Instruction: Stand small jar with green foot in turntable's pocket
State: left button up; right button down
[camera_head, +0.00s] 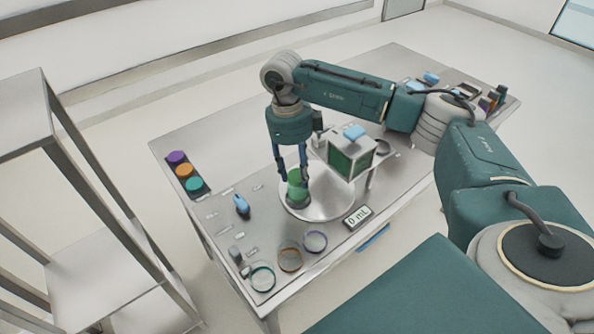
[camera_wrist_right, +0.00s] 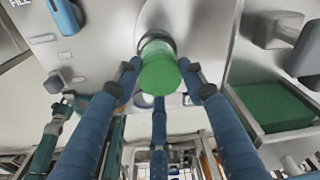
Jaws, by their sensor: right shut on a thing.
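A round, pale turntable (camera_head: 325,208) lies on the steel table. The small green jar (camera_head: 296,187) stands upright over the left part of the turntable, and it also shows in the right wrist view (camera_wrist_right: 160,73). A dark ring (camera_head: 298,201) surrounds its lower end, apparently the pocket. I cannot tell whether the jar sits fully down in it. My right gripper (camera_head: 297,180) points down and is shut on the jar, with its blue fingers (camera_wrist_right: 163,84) around the sides. The jar's underside is hidden. My left gripper is not in view.
A box with a green window (camera_head: 350,158) stands close to the right of my gripper. A "0 mL" display (camera_head: 357,217) is at the front edge. Purple, orange and teal caps (camera_head: 184,170) lie at left, and several rings (camera_head: 290,259) in front. A blue-topped bottle (camera_head: 242,206) is left of the turntable.

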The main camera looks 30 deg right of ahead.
jog(key=shift+f+b, duration=0.9)
jog(key=shift+f, duration=0.1)
dwell(1.2)
jog(key=c, duration=1)
grip_release()
jog(key=shift+o, duration=0.6)
jog(key=o, duration=0.4)
jog(key=shift+r+p, duration=2.5)
jog(key=shift+r, duration=1.55)
